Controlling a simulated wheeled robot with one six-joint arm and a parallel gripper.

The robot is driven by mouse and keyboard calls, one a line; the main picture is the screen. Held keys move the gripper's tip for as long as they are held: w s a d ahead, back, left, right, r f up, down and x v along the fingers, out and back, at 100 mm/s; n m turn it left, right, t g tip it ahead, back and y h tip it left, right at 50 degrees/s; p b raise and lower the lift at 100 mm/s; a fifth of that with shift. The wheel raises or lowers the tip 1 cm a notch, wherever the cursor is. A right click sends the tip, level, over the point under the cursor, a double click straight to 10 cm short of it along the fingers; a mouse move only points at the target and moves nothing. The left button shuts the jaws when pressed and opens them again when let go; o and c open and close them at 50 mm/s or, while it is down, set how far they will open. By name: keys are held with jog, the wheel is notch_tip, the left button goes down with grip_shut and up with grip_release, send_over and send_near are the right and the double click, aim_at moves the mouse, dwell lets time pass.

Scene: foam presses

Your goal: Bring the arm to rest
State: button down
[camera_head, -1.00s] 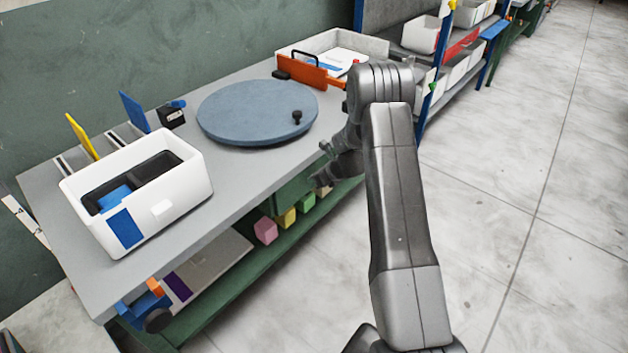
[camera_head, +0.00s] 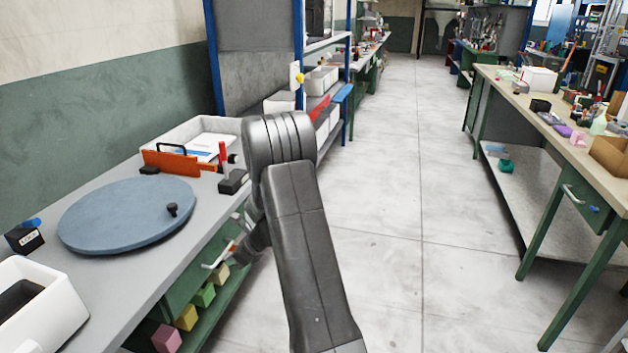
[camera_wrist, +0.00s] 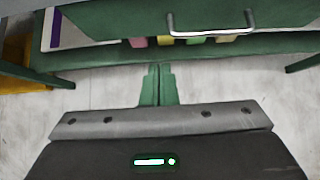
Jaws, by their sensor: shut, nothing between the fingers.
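My arm (camera_head: 300,235) rises from the bottom of the head view and bends at a grey joint beside the left workbench. Its far end hangs down behind this link, close to the bench's green drawer front, so my gripper is mostly hidden there. In the wrist view my gripper (camera_wrist: 156,84) shows two green fingers pressed together with nothing between them. They point towards the bench, with pale floor below them and a metal drawer handle (camera_wrist: 211,30) beyond.
The left bench carries a round blue turntable (camera_head: 128,213), a white bin (camera_head: 60,318) and an orange part (camera_head: 180,164). Coloured blocks (camera_head: 186,317) lie on its lower shelf. A wooden-topped bench (camera_head: 508,82) stands at right. The aisle floor (camera_head: 400,190) between is clear.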

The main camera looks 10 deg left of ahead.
send_near(200, 273)
notch_tip(200, 273, down, 3)
jog(key=a, duration=0.1)
jog(key=a+p, duration=0.1)
jog(key=a, duration=0.1)
jog(key=shift+s+f, duration=0.1)
jog(key=shift+f, duration=0.2)
jog(key=shift+a, duration=0.4)
